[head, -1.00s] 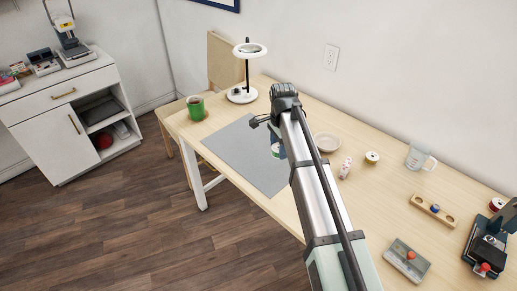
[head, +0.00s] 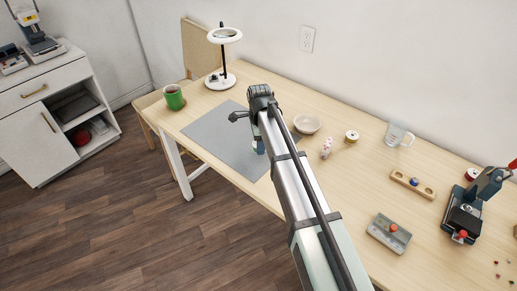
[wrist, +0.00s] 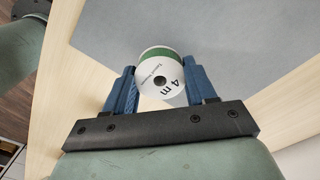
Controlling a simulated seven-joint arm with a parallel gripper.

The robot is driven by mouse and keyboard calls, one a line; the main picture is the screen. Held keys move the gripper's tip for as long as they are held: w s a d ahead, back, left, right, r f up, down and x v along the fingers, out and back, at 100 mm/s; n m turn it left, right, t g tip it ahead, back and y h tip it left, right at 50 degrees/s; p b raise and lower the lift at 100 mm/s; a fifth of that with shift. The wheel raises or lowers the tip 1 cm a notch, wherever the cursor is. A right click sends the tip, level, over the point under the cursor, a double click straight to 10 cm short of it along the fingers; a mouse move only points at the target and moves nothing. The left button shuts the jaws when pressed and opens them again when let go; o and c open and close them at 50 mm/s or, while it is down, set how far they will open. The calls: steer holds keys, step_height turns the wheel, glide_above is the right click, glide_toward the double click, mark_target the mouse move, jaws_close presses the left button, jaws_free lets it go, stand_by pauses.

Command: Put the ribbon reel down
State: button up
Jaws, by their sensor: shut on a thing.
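The ribbon reel (wrist: 160,72) shows in the wrist view as a white disc face marked "4 m" with a green ribbon band. My gripper (wrist: 161,82) has its two blue fingers on either side of the reel and is shut on it. Beyond the reel lie the grey mat (wrist: 240,35) and pale wood table; I cannot tell whether the reel touches a surface.
A green mug (head: 174,97) and a white ring lamp (head: 220,82) stand at the far left end. A glass jug (head: 397,135) is farther right.

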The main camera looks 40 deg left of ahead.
steer(key=shift+f, duration=1.8)
steer(key=shift+f, duration=0.15)
steer(key=o, duration=1)
step_height(320, 180, up, 12)
steer(key=shift+r, duration=0.2)
steer(key=shift+o, duration=0.2)
